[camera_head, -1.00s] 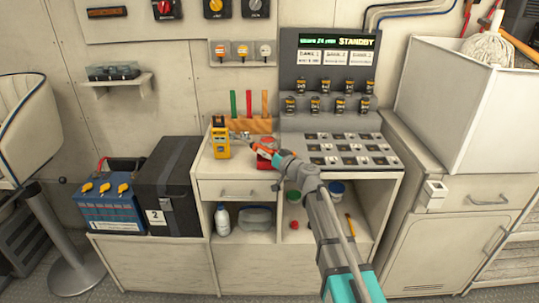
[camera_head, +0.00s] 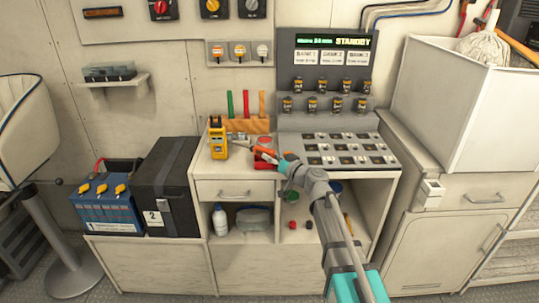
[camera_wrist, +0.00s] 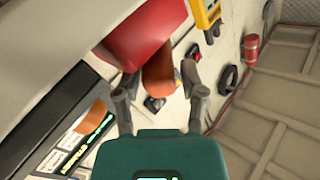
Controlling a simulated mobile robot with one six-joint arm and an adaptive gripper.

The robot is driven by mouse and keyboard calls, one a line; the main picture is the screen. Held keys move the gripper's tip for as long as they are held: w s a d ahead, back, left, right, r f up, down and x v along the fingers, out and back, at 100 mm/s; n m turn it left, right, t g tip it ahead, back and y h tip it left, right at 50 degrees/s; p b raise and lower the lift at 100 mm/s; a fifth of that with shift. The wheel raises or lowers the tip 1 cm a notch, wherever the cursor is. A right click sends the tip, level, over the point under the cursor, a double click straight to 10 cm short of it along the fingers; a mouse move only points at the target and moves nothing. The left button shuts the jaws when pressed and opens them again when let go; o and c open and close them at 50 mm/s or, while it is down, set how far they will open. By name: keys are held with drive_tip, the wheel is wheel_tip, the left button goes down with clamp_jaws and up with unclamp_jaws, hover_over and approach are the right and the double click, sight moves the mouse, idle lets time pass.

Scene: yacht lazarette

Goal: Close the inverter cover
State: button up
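A grey console (camera_head: 325,100) at the back of the counter has a lit display (camera_head: 337,41) reading STANDBY. Its sloped lower face (camera_head: 345,150) carries rows of small square modules. No part is clearly labelled as an inverter, and I cannot tell which piece is its cover. My gripper (camera_head: 268,156) is over the counter just left of that face, beside a red object (camera_head: 262,165). In the wrist view my gripper (camera_wrist: 160,72) has its fingers apart, with an orange piece (camera_wrist: 158,80) visible between them. The red object (camera_wrist: 135,45) is just beyond; contact is unclear.
A yellow meter (camera_head: 217,138) stands on the counter left of my gripper. A wooden rack (camera_head: 242,125) with coloured sticks is behind. A white bin (camera_head: 450,95) stands at the right. Batteries (camera_head: 107,205) and a black box (camera_head: 167,180) are at the left.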

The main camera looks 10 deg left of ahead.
drive_tip(key=v, duration=0.8)
drive_tip(key=shift+s, duration=0.15)
idle(0.5)
